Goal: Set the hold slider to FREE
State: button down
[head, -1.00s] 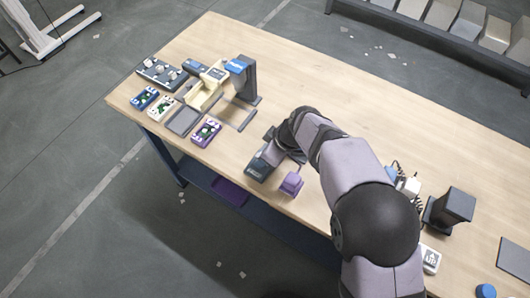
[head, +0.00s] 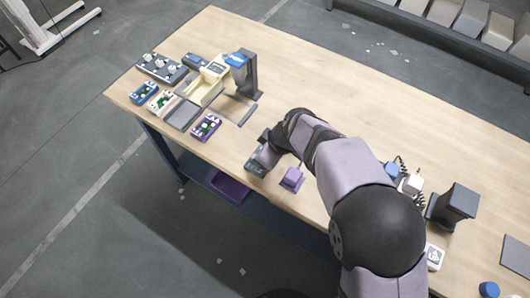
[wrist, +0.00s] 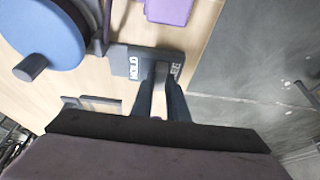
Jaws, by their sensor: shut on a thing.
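The hold slider's dark box (head: 256,167) sits near the table's front edge, partly covered by my wrist in the head view. In the wrist view the dark box (wrist: 134,62) shows the word HOLD and, on the right, a second, partly hidden label. My gripper (wrist: 160,88) is over the box with its two dark fingers close together between these labels. It is shut on the slider's knob, which the fingers hide. In the head view my gripper's fingertips are hidden.
A purple block (head: 292,179) stands just right of the box. In the wrist view a large blue disc (wrist: 42,32) is at upper left. Several small devices, a cream tray (head: 205,91) and a dark stand (head: 248,75) are on the table's left. The table's middle back is clear.

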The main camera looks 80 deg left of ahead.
jog(key=shift+s+d, duration=0.2)
jog(key=c, duration=1.7)
grip_release()
jog(key=shift+s+d, duration=0.1)
jog(key=shift+r, duration=0.1)
jog(key=shift+b+v, duration=1.25)
jog(key=shift+v, duration=2.35)
